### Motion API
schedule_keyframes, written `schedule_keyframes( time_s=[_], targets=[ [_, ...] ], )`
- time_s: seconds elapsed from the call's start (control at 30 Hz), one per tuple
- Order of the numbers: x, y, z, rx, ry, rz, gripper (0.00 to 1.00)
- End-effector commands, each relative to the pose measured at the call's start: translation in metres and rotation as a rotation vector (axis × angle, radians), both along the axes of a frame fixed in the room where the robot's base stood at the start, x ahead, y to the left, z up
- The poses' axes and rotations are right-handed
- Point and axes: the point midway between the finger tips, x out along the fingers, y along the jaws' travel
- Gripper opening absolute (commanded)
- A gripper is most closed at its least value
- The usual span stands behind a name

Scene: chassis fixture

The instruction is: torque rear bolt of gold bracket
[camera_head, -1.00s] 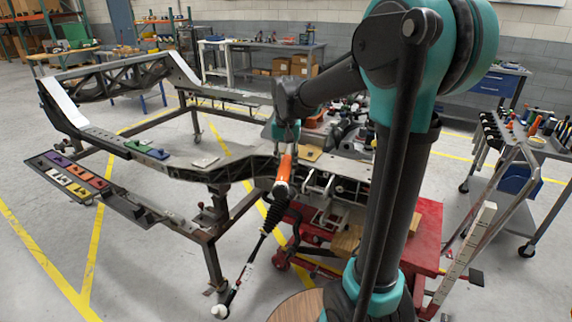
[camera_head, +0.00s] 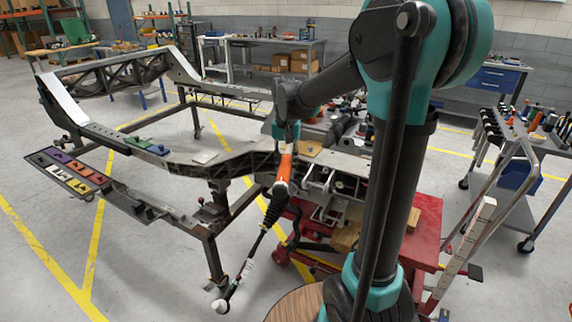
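The gold bracket (camera_head: 310,149) is a small flat tan-gold plate on the near chassis rail (camera_head: 250,161), just right of my gripper in the picture. Its bolts are too small to make out. My gripper (camera_head: 288,146) hangs from my arm over the rail and appears shut on an orange and black tool (camera_head: 284,172). The tool's long black shaft slants down and left in front of the rail to a white end (camera_head: 219,306), low above the floor. The tool end is well apart from the gold bracket. The fingers are small and partly hidden.
Green (camera_head: 136,142), blue (camera_head: 158,150) and grey (camera_head: 205,157) plates lie along the rail. A tray (camera_head: 128,199) of coloured parts is at left. A red cart (camera_head: 428,225) and a tool trolley (camera_head: 490,190) stand at right. The floor at lower left is free.

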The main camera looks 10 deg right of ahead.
Motion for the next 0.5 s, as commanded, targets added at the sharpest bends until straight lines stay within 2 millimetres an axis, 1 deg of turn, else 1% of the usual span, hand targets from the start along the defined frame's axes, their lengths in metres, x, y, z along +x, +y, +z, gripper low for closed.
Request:
schedule_keyframes(
  time_s=[0.5],
  targets=[
    [0.004, 0.011, 0.0, 0.001, -0.001, -0.05, 0.0]
  ],
)
